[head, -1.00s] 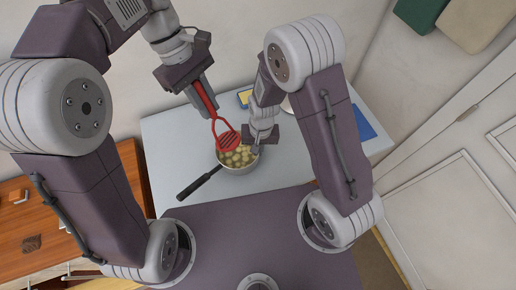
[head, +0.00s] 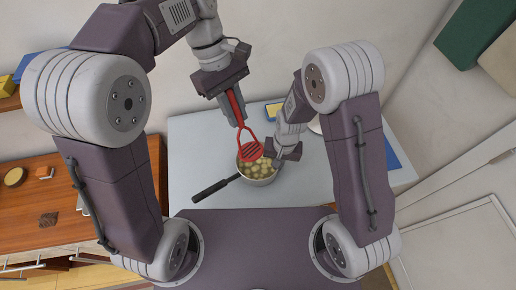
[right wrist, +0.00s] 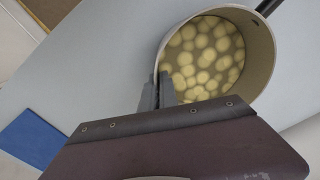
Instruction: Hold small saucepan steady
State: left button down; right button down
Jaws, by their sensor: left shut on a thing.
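The small saucepan (head: 264,183) sits on the pale worktop with round yellowish pieces in liquid inside. Its dark handle (head: 214,190) points to the lower left. My left gripper (head: 238,118) is shut on the red masher (head: 242,128), whose slotted head is over the pan's opening and hides part of the contents. My right gripper (head: 279,160) is at the pan's right side. In the right wrist view, the right fingers (right wrist: 157,92) sit close together on either side of the wall of the saucepan (right wrist: 263,62).
A blue mat (head: 392,157) lies at the worktop's right end and shows in the right wrist view (right wrist: 36,140). The pale worktop (head: 190,150) is clear left of the pan. A wooden cabinet (head: 90,190) stands at the left.

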dwell(0.4)
jog(key=c, duration=1.6)
grip_release()
jog(key=shift+o, duration=0.2)
jog(key=shift+r, duration=0.1)
notch_tip(320, 180, up, 12)
jog(key=shift+d, duration=0.35)
